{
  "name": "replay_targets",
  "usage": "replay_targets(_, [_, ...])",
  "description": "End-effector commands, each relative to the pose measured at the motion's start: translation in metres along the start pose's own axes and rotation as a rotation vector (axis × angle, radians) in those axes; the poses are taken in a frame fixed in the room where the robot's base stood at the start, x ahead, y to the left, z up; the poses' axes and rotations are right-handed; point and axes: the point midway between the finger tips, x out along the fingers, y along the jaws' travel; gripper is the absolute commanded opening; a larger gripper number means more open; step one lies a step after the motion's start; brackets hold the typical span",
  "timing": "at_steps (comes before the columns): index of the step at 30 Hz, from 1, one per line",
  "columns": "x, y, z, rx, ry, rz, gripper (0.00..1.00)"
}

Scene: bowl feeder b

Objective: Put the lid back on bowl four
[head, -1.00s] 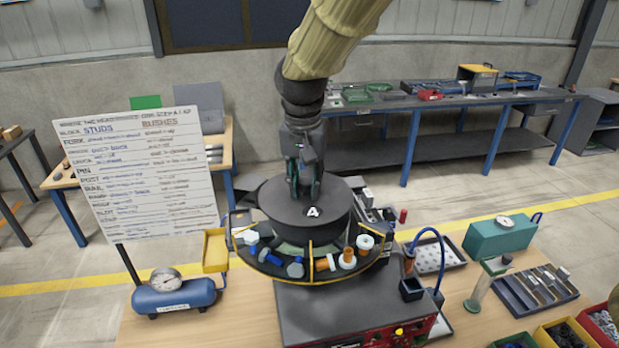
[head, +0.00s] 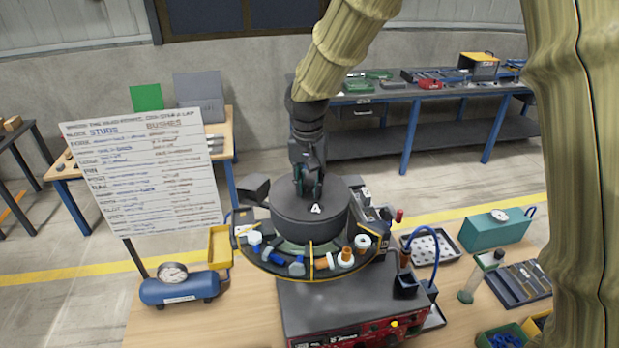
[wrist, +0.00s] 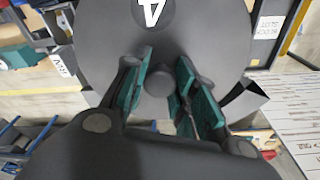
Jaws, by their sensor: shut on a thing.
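The lid (head: 333,190) is a dark grey disc with a white "4" on its near side. It lies level over the dark round bowl (head: 298,231), with its edge lined up with the bowl's wall. I cannot tell whether a thin gap remains between them. My gripper (head: 308,196) points down at the lid's middle. In the wrist view, the gripper's green-padded fingers (wrist: 160,92) stand on both sides of the lid's small round knob (wrist: 158,80). The lid (wrist: 215,35) hides the inside of the bowl.
A curved tray (head: 313,275) with bolts and bushes rings the bowl's front, above a grey and red machine base (head: 345,300). A blue air tank (head: 180,288) and a written board (head: 145,175) stand left. A blue hose (head: 434,250) rises at right.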

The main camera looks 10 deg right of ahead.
Motion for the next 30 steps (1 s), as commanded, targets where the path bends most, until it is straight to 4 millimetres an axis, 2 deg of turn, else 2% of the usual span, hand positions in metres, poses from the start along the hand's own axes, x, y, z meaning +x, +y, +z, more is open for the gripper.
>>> replay_targets(11, [0.0035, 0.0, 0.0004, -0.001, 0.0, 0.001, 0.0])
replay_targets(12, [0.0042, 0.0001, 0.0006, -0.001, 0.0, 0.001, 0.29])
replay_targets(15, [0.0036, 0.0001, 0.0006, -0.001, 0.0, 0.001, 0.47])
replay_targets(16, [0.0036, 0.0001, 0.0006, -0.001, 0.0, 0.001, 0.49])
replay_targets(24, [0.0033, 0.0001, 0.0005, -0.001, 0.0, 0.0, 0.49])
replay_targets(30, [-0.004, -0.0002, -0.0002, -0.001, 0.002, 0.0, 0.49])
